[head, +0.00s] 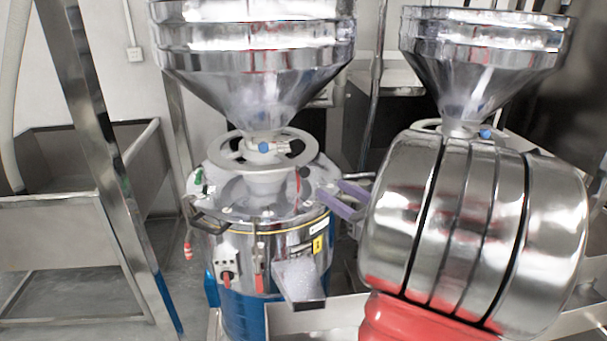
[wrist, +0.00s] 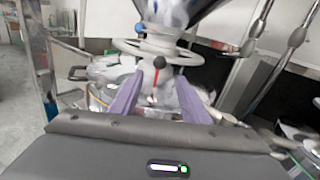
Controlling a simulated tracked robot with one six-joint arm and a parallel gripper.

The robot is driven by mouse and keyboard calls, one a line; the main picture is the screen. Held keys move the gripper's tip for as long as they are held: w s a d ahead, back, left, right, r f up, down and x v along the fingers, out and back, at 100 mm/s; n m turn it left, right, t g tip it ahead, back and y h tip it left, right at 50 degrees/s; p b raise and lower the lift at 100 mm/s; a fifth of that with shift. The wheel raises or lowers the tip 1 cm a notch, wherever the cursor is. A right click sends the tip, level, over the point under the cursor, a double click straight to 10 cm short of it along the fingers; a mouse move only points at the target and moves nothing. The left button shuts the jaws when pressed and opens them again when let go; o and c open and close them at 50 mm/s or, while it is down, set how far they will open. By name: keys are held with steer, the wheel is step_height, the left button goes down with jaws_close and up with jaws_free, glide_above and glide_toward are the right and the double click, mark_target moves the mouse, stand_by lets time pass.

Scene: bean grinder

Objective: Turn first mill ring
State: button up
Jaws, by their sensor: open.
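The first mill (head: 265,215) stands left of centre in the head view, a steel drum with a blue lower body. Its pale ring (head: 228,150) lies flat around the neck under the steel hopper (head: 255,70). The ring (wrist: 135,50) also shows in the wrist view, above and beyond the fingers. My gripper (head: 332,198) has purple fingers and is open and empty at the right side of the mill's top. Contact cannot be told.
A second hopper (head: 480,70) stands at the right, its mill mostly hidden by my shiny arm. A chute (head: 298,282) sticks out of the first mill's front. A steel frame and a trough (head: 70,180) stand at the left. Some floor shows at the lower left.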

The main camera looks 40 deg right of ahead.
mark_target(307, 175)
steer(key=w, duration=0.8)
steer(key=w+d, duration=0.1)
steer(key=w, duration=0.3)
steer(key=shift+w, duration=0.3)
steer(key=shift+c, duration=0.3)
jaws_close()
steer(key=shift+a, duration=0.3)
steer(key=shift+d, duration=0.2)
